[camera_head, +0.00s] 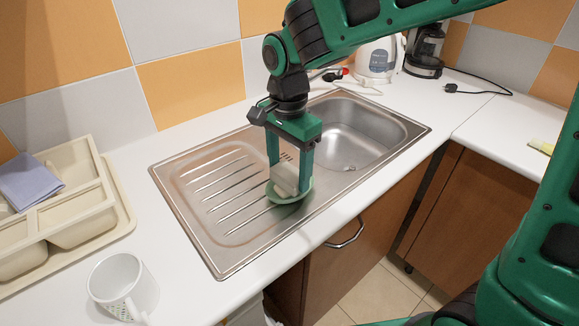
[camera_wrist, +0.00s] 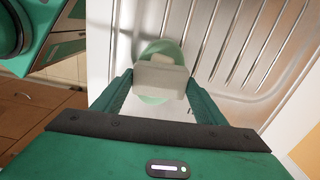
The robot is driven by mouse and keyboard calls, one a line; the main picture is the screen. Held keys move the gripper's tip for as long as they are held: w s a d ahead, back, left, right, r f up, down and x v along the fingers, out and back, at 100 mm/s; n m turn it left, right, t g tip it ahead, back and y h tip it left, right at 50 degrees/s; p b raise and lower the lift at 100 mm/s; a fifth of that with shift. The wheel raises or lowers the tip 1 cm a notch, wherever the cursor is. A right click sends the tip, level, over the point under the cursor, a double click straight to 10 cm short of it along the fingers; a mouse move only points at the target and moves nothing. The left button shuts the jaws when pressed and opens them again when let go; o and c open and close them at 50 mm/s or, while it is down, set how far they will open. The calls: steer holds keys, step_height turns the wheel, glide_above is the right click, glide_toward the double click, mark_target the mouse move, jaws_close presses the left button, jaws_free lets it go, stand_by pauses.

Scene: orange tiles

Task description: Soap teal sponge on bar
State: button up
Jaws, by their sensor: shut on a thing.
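My gripper (camera_head: 290,184) points down over the ribbed drainboard of the steel sink, with its fingers on either side of a pale off-white block (camera_head: 284,174). The block also shows between the fingers in the wrist view (camera_wrist: 160,75). I see no clearly teal sponge; I cannot tell whether this block is the sponge or the soap bar. A pale green round dish (camera_head: 290,198) is directly under the block, and its rim also shows in the wrist view (camera_wrist: 162,47). The block hides most of the dish's inside. Block and dish look very close or touching.
The sink basin (camera_head: 350,140) is empty to the right. A beige compartment tray (camera_head: 75,232) with a lavender cloth (camera_head: 28,180) and a white mug (camera_head: 123,285) stand at left. A kettle (camera_head: 376,62) and coffee maker (camera_head: 424,50) stand behind. A yellowish item (camera_head: 541,146) lies far right.

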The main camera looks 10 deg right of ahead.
mark_target(289, 172)
steer(key=shift+f, duration=0.1)
steer(key=shift+r, duration=3.55)
